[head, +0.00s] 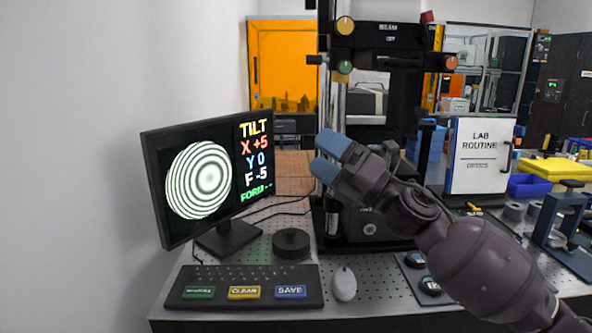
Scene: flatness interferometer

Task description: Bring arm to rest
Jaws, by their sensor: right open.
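My right gripper (329,158) has blue fingertips and is open and empty. It is held in the air in front of the black interferometer stand (404,100), with its fingers pointing left toward the monitor. My right arm comes in from the lower right and covers part of the stand's base. The monitor (207,178) shows ring fringes and the text TILT X +5, Y 0, F -5. My left gripper is not in view.
A keyboard panel (210,272) with green, yellow and blue keys lies at the front, beside a white mouse (344,284). A black round puck (291,243) sits behind them. A LAB ROUTINE sign (480,150) and blue bins (528,186) stand at right.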

